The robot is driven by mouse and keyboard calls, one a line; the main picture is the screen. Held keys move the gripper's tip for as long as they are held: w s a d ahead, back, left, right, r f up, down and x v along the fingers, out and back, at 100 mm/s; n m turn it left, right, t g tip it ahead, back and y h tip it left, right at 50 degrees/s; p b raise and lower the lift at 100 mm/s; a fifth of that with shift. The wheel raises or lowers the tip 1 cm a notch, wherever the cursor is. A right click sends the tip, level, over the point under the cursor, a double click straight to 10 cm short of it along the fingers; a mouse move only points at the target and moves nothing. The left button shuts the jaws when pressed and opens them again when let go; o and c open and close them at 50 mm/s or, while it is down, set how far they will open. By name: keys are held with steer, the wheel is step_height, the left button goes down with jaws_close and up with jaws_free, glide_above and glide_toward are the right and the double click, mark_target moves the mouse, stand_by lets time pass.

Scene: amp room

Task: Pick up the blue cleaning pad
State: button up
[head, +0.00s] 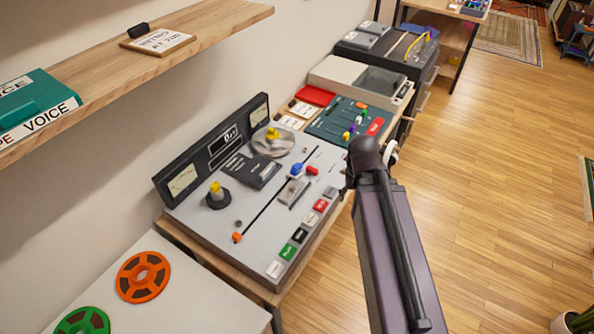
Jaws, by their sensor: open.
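A small blue piece (296,170) sits on the top panel of a grey tape machine (215,235), near the upper end of a long dark slot. I cannot tell for sure whether it is the cleaning pad. A small red piece (312,171) lies just to its right, and a grey block (293,191) is just below it. My arm rises from the bottom right and its visible end is to the right of the machine. My gripper's fingers cannot be made out; the arm hides that area.
A wooden shelf (215,22) with a teal box (35,103) hangs at upper left. A green mixer panel (335,122) and a grey turntable-like unit (385,85) stand beyond the machine. Orange (142,277) and green (82,322) reels lie at lower left. Wooden floor at right is mostly clear.

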steer(key=w+n, duration=0.1)
step_height(320, 180, up, 3)
steer(key=n+p, duration=0.3)
steer(key=n, duration=2.5)
glide_above(296, 166)
steer(key=shift+w+r+n, duration=0.15)
steer(key=shift+w+n, duration=0.1)
steer(key=shift+n, duration=0.05)
step_height(296, 166, down, 9)
steer(key=b, duration=0.8)
steer(key=shift+r, duration=0.2)
steer(key=shift+f, duration=0.1)
steer(key=shift+s+f+b, duration=0.1)
steer(key=shift+f+b, duration=2.4)
steer(key=shift+b, duration=0.25)
